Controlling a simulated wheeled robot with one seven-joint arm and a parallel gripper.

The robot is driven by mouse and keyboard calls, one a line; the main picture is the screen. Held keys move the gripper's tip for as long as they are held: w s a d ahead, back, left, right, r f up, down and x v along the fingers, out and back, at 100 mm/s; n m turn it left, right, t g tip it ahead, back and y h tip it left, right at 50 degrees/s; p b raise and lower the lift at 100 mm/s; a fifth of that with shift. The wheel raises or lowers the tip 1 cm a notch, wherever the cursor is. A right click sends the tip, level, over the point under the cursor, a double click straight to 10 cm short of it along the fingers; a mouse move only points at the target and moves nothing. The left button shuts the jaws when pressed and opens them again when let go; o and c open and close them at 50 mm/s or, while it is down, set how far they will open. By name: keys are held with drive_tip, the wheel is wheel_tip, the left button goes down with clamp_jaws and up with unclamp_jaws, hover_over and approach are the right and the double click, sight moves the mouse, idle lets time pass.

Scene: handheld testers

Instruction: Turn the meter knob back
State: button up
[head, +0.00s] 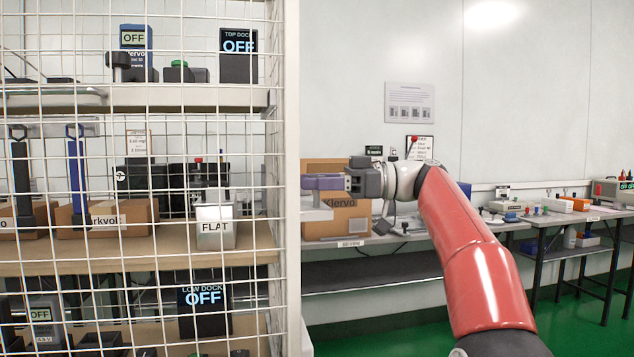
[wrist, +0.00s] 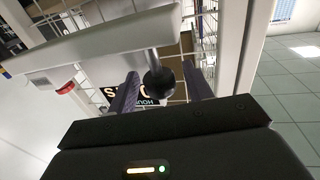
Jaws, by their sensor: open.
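A blue meter (head: 134,40) whose screen reads OFF stands on the top shelf, behind wire mesh in the head view. A dark knob-like part (head: 119,62) is beside it. A grey meter (head: 45,322), also reading OFF, is on the low shelf at left. I cannot tell which one the task means. My gripper (head: 308,188) is beside the shelf's white post, pointing left. In the wrist view my gripper (wrist: 160,75) is open, with its purple fingers either side of a black ball knob (wrist: 160,86) on a metal stem below a pale bar. Contact is unclear.
White wire mesh (head: 150,200) covers the shelves' front, and a white post (head: 292,150) edges it. Dock displays (head: 238,55) read OFF. A cardboard box (head: 338,225) sits behind my gripper. Benches with small devices (head: 570,203) line the wall; green floor is open at right.

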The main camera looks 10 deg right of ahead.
drive_tip(key=s+d, duration=0.1)
drive_tip(key=d, duration=0.6)
drive_tip(key=shift+s+d+p, duration=0.2)
drive_tip(key=shift+d+p, duration=0.15)
